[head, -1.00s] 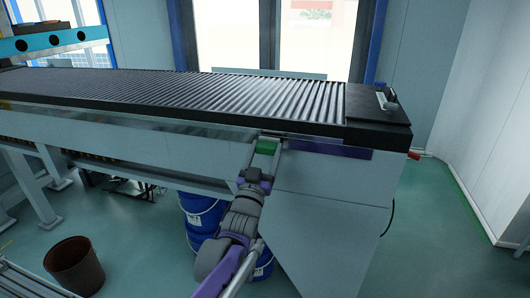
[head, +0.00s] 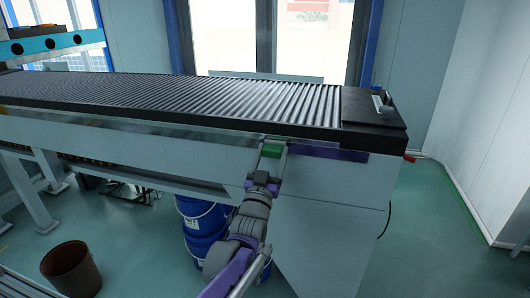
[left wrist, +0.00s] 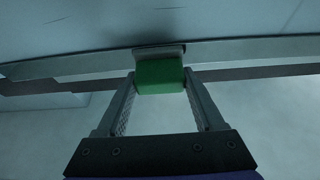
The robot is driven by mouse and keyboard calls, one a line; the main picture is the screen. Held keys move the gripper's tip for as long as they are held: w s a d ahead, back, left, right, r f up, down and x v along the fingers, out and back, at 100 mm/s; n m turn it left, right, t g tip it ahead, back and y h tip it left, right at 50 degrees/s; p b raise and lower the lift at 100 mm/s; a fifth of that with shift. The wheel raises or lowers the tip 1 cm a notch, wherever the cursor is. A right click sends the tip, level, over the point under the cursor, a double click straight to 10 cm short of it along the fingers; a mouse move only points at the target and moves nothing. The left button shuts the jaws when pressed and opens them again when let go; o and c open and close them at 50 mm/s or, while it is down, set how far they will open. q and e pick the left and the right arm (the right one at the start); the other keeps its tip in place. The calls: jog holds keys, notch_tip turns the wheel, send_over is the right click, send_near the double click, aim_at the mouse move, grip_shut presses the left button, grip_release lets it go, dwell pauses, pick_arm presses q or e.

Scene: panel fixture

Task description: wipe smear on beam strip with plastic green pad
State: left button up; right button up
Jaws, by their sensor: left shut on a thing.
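The green pad (head: 271,152) is between the fingers of my left gripper (head: 272,154), at the front side of the long beam. In the left wrist view the green pad (left wrist: 160,76) sits between both fingertips of the left gripper (left wrist: 160,88), with a pale grey layer at its far face. That face is at the metal strip (left wrist: 245,50), seemingly touching it. In the head view the beam strip (head: 190,131) runs below the black top. A dark purple band (head: 328,152) lies just right of the pad; I cannot tell whether it is the smear. My right gripper is out of view.
The ribbed black conveyor top (head: 200,95) lies above the strip, with a metal latch (head: 380,104) at its right end. Blue drums (head: 203,218) stand below, behind my left arm. A brown bin (head: 71,268) stands at lower left. The floor at right is open.

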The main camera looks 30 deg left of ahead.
pick_arm(q)
jog(key=shift+w+d, duration=0.25)
jog(key=shift+d, duration=0.6)
jog(key=shift+s+a+r, duration=0.1)
jog(key=shift+s+a, duration=0.1)
jog(key=shift+a, duration=0.8)
jog(key=shift+s+a, duration=0.2)
jog(key=shift+a, duration=0.8)
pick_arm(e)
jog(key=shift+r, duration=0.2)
pick_arm(q)
jog(key=shift+s+d, duration=0.1)
jog(key=shift+s, duration=0.5)
jog(key=shift+s+d+p, duration=0.1)
jog(key=shift+s+d, duration=0.1)
jog(key=shift+s, duration=0.5)
jog(key=shift+s+d+p, duration=0.15)
jog(key=shift+s+d, duration=0.05)
jog(key=shift+s, duration=0.55)
jog(key=shift+s+d+p, duration=0.1)
jog(key=shift+s+d, duration=0.1)
jog(key=shift+s, duration=0.5)
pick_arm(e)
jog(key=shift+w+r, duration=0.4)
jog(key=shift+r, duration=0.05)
